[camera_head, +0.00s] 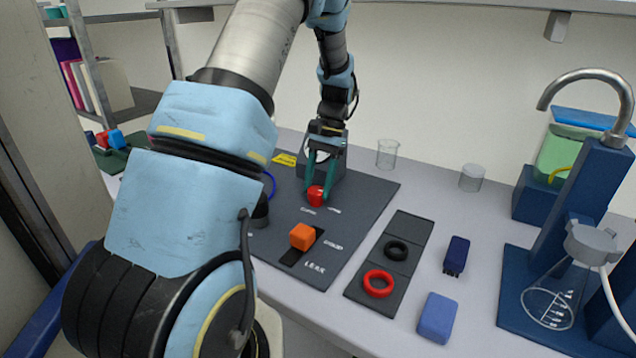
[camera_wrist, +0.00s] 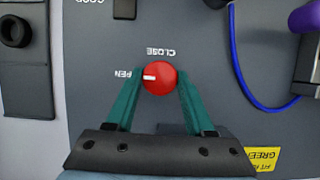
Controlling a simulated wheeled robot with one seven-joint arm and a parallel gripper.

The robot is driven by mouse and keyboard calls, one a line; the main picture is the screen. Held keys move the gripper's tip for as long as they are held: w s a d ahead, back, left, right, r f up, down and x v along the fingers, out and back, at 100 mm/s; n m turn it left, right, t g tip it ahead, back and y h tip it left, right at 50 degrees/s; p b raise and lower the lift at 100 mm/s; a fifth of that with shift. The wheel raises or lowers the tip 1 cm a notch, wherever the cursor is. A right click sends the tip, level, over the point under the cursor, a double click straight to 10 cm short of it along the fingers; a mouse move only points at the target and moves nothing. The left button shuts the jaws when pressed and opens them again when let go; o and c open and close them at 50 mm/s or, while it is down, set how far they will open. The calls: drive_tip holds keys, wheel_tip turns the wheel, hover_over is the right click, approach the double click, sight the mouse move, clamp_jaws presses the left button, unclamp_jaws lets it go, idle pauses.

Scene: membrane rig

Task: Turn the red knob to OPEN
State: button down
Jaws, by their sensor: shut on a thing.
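The red knob (camera_head: 316,196) stands on the dark panel (camera_head: 375,195), below my gripper in the head view. In the wrist view the round red knob (camera_wrist: 163,86) sits between the two teal fingers. My gripper (camera_head: 318,185) is shut on it, one finger on each side (camera_wrist: 160,76). The knob's white mark points left in the wrist view, toward the OPEN label (camera_wrist: 125,74), whose first letter is hidden by the left finger. The CLOSE label (camera_wrist: 160,51) is above the knob there.
An orange block (camera_head: 302,237) sits in a slot on the panel. A black ring (camera_head: 397,250) and a red ring (camera_head: 378,283) lie to the right. A blue cable (camera_wrist: 245,80) runs beside the knob. A beaker (camera_head: 387,153) stands behind the panel.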

idle(0.3)
drive_tip(key=shift+c, duration=1.3)
unclamp_jaws()
drive_tip(key=b+v, duration=0.2)
drive_tip(key=v, duration=0.8)
drive_tip(key=shift+r+b, duration=0.3)
drive_tip(key=shift+r, duration=0.1)
drive_tip(key=shift+w, duration=0.1)
